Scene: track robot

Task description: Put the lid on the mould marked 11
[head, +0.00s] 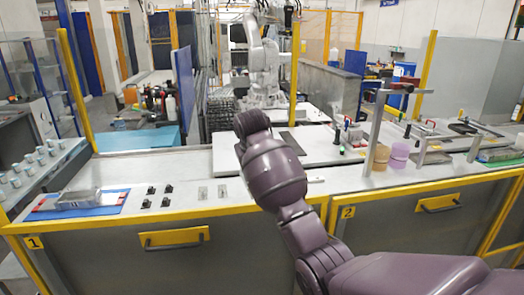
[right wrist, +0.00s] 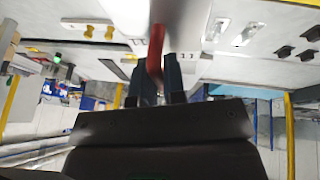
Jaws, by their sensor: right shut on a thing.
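In the right wrist view my right gripper (right wrist: 158,68) is shut on a red handle (right wrist: 155,45). A grey, blurred body (right wrist: 182,18) shows right at the handle; it looks like the lid, but its outline is cut off by the frame. A white surface marked 11 (right wrist: 187,56) shows just beside the fingers, partly hidden by them. I cannot tell whether the lid touches the mould. In the head view my right arm reaches over the white bench, and its forearm hides the gripper, lid and mould. My left gripper is not in view.
Small black clips (head: 167,188) and metal plates (head: 203,192) lie on the bench left of my arm. A blue mat (head: 110,208) with a metal block is further left. Pink and yellow stacked pieces (head: 399,154) and a metal stand (head: 377,130) are at right. A robot arm (head: 262,60) stands behind.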

